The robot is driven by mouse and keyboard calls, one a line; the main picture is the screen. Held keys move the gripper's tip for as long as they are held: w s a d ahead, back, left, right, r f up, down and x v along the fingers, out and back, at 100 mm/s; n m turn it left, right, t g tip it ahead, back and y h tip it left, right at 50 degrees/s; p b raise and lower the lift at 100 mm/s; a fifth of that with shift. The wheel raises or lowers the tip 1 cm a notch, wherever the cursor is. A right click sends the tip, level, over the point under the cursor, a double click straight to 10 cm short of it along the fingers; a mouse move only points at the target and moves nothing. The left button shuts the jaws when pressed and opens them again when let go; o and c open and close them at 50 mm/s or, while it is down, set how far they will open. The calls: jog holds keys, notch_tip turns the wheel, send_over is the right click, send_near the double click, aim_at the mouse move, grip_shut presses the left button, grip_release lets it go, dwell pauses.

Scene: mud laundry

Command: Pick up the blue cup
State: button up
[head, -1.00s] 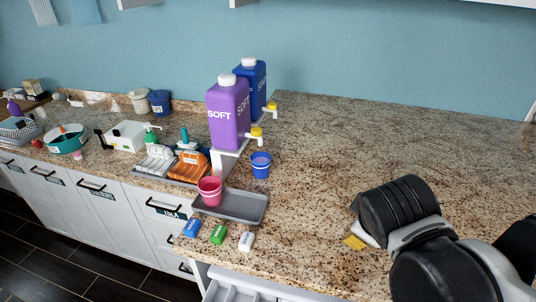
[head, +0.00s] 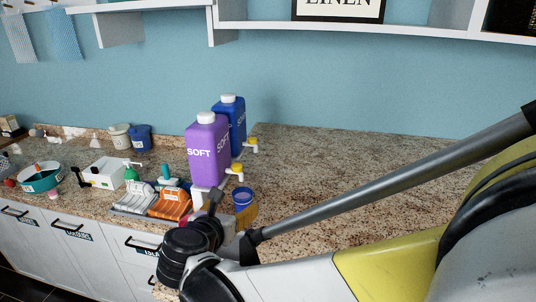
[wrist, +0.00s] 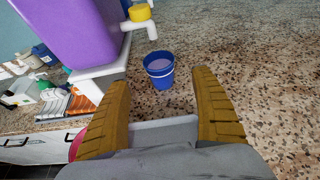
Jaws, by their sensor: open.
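The blue cup (head: 241,197) stands upright on the granite counter, just right of the purple bottle, partly hidden in the head view by my arm and gripper. In the wrist view the blue cup (wrist: 159,68) shows a white band and a pale inside. It stands ahead of my gripper (wrist: 163,92), centred between the two yellow fingers. The fingers are open and empty, and the cup is beyond their tips. In the head view my gripper (head: 229,205) is small and mostly hidden behind my wrist.
A purple SOFT bottle (head: 206,153) with a yellow-topped tap (wrist: 138,14) stands on a white stand left of the cup. A blue bottle (head: 231,122) is behind it. An orange-and-white brush set (head: 168,204) lies further left. The counter right of the cup is clear.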

aim_at(242, 197)
jog(key=b+x, duration=0.2)
jog(key=x, duration=0.6)
jog(key=shift+w+f, duration=0.15)
jog(key=shift+w, duration=0.2)
jog(key=shift+s, duration=0.1)
jog(key=c, duration=1.1)
jog(key=shift+c, duration=0.4)
jog(key=shift+d, duration=0.1)
